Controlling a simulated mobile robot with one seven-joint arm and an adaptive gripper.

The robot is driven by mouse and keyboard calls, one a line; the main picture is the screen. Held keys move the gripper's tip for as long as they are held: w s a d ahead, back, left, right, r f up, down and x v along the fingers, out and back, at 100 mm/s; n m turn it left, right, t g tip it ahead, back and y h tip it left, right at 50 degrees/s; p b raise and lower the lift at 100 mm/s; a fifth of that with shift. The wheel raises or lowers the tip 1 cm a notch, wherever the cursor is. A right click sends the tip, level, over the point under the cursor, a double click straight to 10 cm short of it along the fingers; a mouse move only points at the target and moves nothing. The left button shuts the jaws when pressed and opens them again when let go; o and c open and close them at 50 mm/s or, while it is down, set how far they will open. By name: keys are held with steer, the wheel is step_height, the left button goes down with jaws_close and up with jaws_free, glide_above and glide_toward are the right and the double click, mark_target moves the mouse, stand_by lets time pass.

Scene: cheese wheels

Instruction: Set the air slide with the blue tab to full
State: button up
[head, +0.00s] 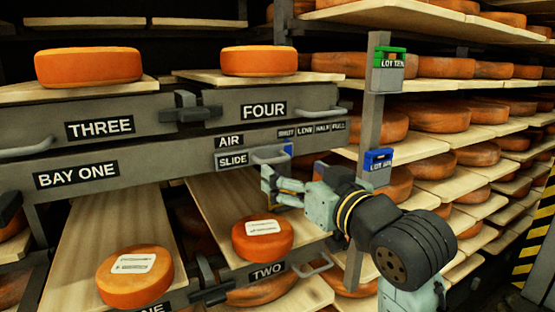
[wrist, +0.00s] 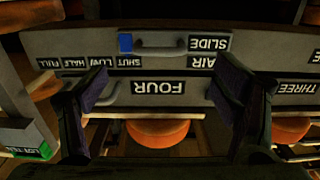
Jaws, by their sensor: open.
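The air slide (head: 254,158) is a grey plate with a bar handle, set in the beam marked BAY ONE. Its blue tab (head: 288,149) is at its right end, under the SHUT label. LOW, HALF and FULL labels (head: 339,126) follow to the right. The wrist view is upside down; there the blue tab (wrist: 126,43) lines up with SHUT and the handle (wrist: 160,47) is beside it. My gripper (head: 270,184) is open and empty, just below the slide in the head view. In the wrist view its fingers (wrist: 158,88) are spread wide, apart from the handle.
Shelf boards FOUR (head: 264,110) and THREE (head: 99,127) with cheese wheels lie above the beam. A labelled cheese (head: 263,238) sits on the board below, near my gripper. A post (head: 372,110) with green and blue lot tags stands right of the beam.

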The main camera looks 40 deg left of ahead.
mark_target(277, 162)
steer(key=p+x, duration=0.1)
steer(key=x, duration=0.7)
steer(key=c, duration=1.7)
steer(key=w+d, duration=0.2)
steer(key=w, duration=0.2)
steer(key=w+d+p, duration=0.1)
steer(key=w+d, duration=0.1)
steer(key=w, duration=0.3)
steer(key=w+d, duration=0.2)
steer(key=w, duration=0.3)
steer(key=shift+w+r+p, duration=0.1)
steer(key=shift+w+p, duration=0.05)
steer(key=shift+p, duration=0.25)
steer(key=shift+d, duration=0.1)
